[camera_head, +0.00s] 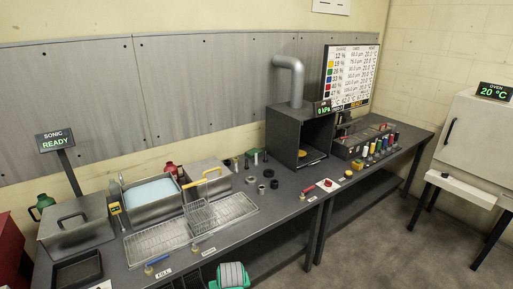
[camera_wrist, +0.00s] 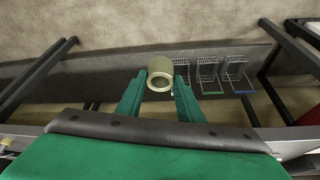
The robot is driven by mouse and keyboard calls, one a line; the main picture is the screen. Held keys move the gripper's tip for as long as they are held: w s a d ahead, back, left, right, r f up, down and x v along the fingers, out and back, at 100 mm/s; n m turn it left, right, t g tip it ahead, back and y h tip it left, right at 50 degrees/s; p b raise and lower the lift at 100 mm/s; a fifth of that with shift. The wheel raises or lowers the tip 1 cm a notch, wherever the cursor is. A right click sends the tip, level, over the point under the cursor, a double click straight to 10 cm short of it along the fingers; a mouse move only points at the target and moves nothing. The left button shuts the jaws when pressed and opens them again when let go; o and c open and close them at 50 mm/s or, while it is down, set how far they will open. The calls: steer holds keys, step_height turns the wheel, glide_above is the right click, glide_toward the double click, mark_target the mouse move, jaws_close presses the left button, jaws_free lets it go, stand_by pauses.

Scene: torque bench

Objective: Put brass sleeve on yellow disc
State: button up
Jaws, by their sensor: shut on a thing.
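In the wrist view a short, hollow, dull brass sleeve (camera_wrist: 161,65) sits between the two green fingers of my gripper (camera_wrist: 160,90). The fingers are shut on its sides, and its open end faces the camera. The sleeve is held over the area in front of the bench, with the floor and lower racks behind it. A round yellow disc (camera_head: 311,157) lies on the floor of the dark open-fronted box in the head view. Nothing is seen on the disc, and its far edge is partly shaded. My gripper is far from the disc.
The dark box (camera_head: 284,138) has a grey pipe on top. Several small dark rings (camera_head: 262,189) lie on the bench left of it. A wire basket (camera_head: 199,214), a drain rack (camera_head: 150,245) and a water bath (camera_head: 152,191) stand further left.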

steer(key=s+d+f+m, duration=0.2)
steer(key=s+d+f, duration=0.2)
steer(key=s, duration=0.3)
steer(key=s+d+f+m+h, duration=0.1)
steer(key=s+d+f, duration=0.4)
steer(key=s+d, duration=0.1)
steer(key=shift+s+d+m, duration=0.25)
steer(key=shift+s+m, duration=0.15)
steer(key=shift+s, duration=0.45)
steer(key=shift+f, duration=0.1)
